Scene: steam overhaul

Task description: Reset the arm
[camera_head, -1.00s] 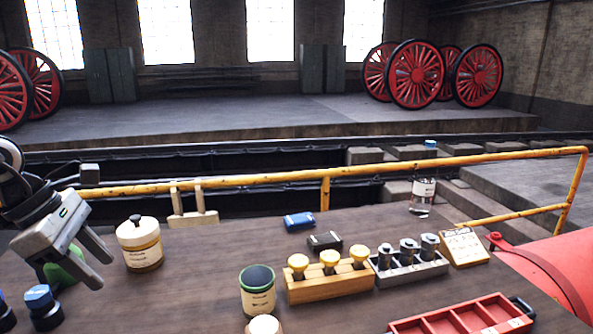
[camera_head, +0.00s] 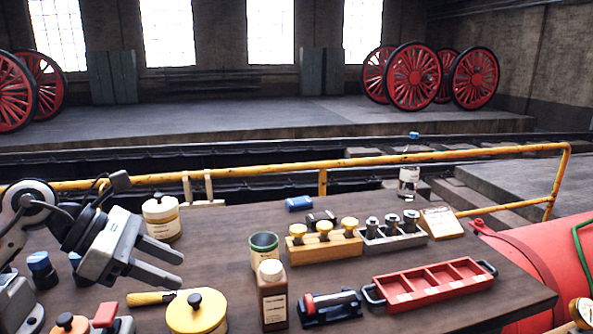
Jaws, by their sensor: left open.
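My left gripper (camera_head: 181,271) comes in from the left in the head view. Its two fingers are apart with nothing between them, pointing right and slightly down. It appears above the left part of the wooden table (camera_head: 215,235). In the picture it lies below a cream jar (camera_head: 161,217) and above a yellow-lidded pot (camera_head: 197,314). My right gripper is not in view.
A wooden rack (camera_head: 325,248) with yellow-topped tools, a metal rack (camera_head: 392,238), a green-rimmed tin (camera_head: 264,250), a brown bottle (camera_head: 272,296) and a red divided tray (camera_head: 432,284) stand on the table. A yellow railing (camera_head: 350,160) runs behind. Blue-capped items (camera_head: 41,270) stand left.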

